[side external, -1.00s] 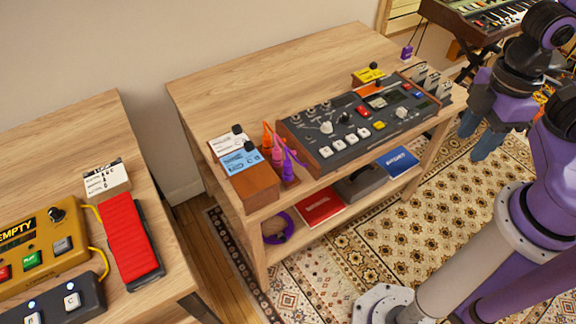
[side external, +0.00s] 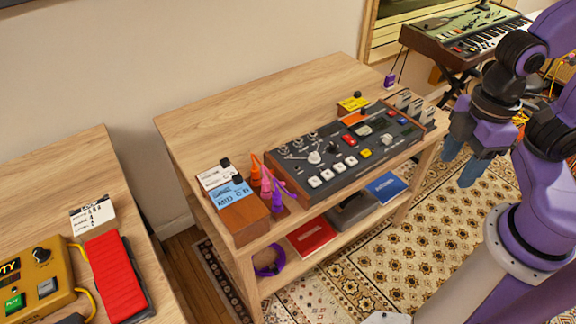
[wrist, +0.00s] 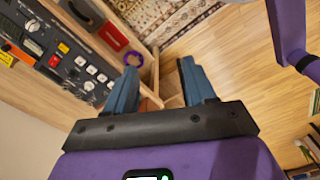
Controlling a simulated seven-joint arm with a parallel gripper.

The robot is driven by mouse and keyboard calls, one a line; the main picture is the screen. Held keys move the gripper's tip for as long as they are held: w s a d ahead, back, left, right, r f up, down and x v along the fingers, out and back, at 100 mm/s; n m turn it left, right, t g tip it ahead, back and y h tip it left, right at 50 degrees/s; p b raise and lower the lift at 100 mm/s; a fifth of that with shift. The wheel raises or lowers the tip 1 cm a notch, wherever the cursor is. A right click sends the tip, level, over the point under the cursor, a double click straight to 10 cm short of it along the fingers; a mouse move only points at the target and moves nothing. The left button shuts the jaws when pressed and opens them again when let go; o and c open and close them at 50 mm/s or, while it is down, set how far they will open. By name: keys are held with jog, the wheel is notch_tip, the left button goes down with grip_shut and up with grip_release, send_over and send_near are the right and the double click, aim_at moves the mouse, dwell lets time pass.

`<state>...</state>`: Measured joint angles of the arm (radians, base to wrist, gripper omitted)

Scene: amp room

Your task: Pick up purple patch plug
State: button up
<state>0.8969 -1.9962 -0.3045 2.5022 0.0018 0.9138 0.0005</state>
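The purple patch plug (side external: 278,201) stands upright at the left end of the grey synth panel on the wooden table. A pink plug (side external: 266,184) and an orange plug (side external: 256,170) stand close beside it in a row, with thin cables rising from their tops. My gripper (side external: 462,168) is well to the right of the plugs, past the table's right end, pointing down over the rug. In the wrist view my gripper (wrist: 160,88) has its two blue fingers apart with nothing between them. I cannot make out the plug in the wrist view.
A lower shelf holds a red book (side external: 311,236), a blue book (side external: 386,187) and a purple cable coil (side external: 268,262). Another table (side external: 55,190) stands at left.

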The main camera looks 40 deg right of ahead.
jog(key=shift+a, duration=0.1)
jog(key=n, duration=0.5)
send_over(277, 192)
notch_tip(277, 192, down, 10)
notch_tip(277, 192, down, 17)
jog(key=shift+r, duration=0.1)
grip_shut()
